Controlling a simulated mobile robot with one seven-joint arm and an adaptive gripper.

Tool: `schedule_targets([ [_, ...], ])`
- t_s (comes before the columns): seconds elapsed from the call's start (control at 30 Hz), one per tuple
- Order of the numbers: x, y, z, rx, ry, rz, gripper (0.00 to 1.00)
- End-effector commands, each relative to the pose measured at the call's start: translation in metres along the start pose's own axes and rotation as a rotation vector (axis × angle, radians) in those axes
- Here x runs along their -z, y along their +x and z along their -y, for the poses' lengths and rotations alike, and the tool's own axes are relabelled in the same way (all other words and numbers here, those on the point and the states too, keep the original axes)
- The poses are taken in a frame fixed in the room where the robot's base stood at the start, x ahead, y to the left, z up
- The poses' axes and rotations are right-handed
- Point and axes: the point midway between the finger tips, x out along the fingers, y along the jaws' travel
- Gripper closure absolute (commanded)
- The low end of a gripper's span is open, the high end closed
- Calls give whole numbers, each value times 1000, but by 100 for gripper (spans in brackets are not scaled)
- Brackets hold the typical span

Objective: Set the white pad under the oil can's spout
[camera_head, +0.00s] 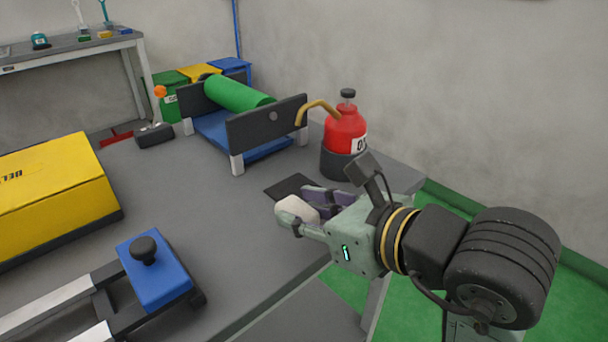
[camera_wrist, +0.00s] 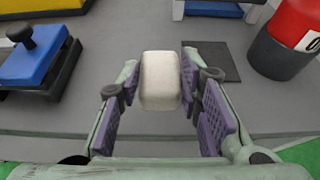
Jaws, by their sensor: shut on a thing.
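The white pad (camera_head: 296,209) is a rounded block held between the fingers of my gripper (camera_head: 312,212). In the wrist view the white pad (camera_wrist: 161,80) sits between both purple finger pads of my gripper (camera_wrist: 160,85), over the table near its front edge. The red oil can (camera_head: 345,130) stands upright in a black cup-like base at the table's back right. Its brass spout (camera_head: 318,106) curves out to the left. A dark flat square (camera_head: 290,187) lies on the table below and in front of the spout, just beyond the pad; it also shows in the wrist view (camera_wrist: 213,62).
A roller stand with a green roller (camera_head: 238,94) stands left of the can. A yellow box (camera_head: 55,190) and a blue clamp block with a black knob (camera_head: 153,270) are on the left. The grey table (camera_head: 200,210) is clear between them and my gripper.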

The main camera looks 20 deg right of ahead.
Motion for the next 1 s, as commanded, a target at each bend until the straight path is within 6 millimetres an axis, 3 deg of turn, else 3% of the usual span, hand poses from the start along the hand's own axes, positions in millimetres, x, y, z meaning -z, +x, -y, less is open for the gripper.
schedule_targets([
  [0.03, -12, 1, 5, -6, 8, 2, 90],
  [0.17, -15, 15, 16, -6, 8, 0, 90],
  [0.4, -20, 64, 58, -5, 3, -1, 90],
  [0.57, -26, 86, 80, -2, 2, -1, 90],
  [0.77, -24, 97, 88, 0, 2, 0, 90],
  [1.0, 2, 107, 87, -1, 3, 0, 90],
])
